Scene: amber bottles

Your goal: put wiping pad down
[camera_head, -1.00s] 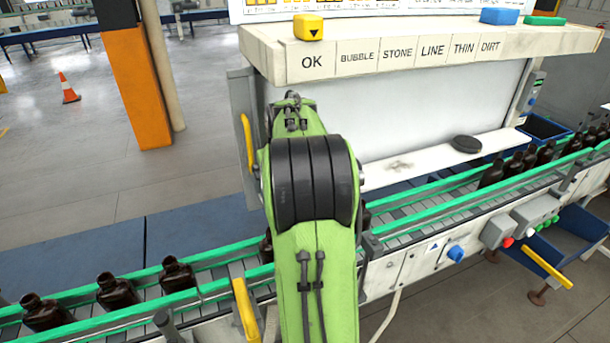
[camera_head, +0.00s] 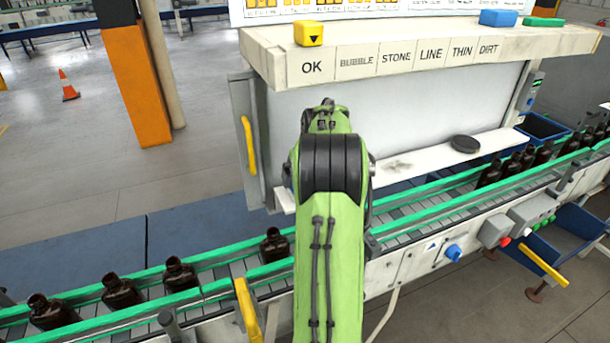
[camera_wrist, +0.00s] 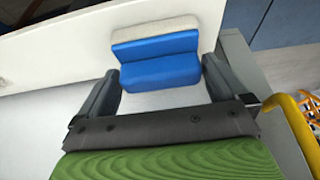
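The wiping pad (camera_wrist: 158,62) shows in the wrist view as a blue block with a stepped grip and a whitish layer along its far edge. My gripper (camera_wrist: 160,75) has one finger at each short end of the blue block, and the fingers look closed against it. The pad overlaps the white shelf (camera_wrist: 55,50) near that shelf's end. I cannot tell whether it touches the shelf. In the head view the pad and the fingers are hidden behind my green arm; the white shelf (camera_head: 420,158) shows to its right.
A black round disc (camera_head: 465,144) and a dark smudge lie on the shelf. Brown bottles (camera_head: 122,293) stand on the green-railed conveyor in front. A labelled ledge (camera_head: 400,58) with yellow, blue and green blocks overhangs the shelf. A yellow handle (camera_wrist: 293,135) is near the gripper.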

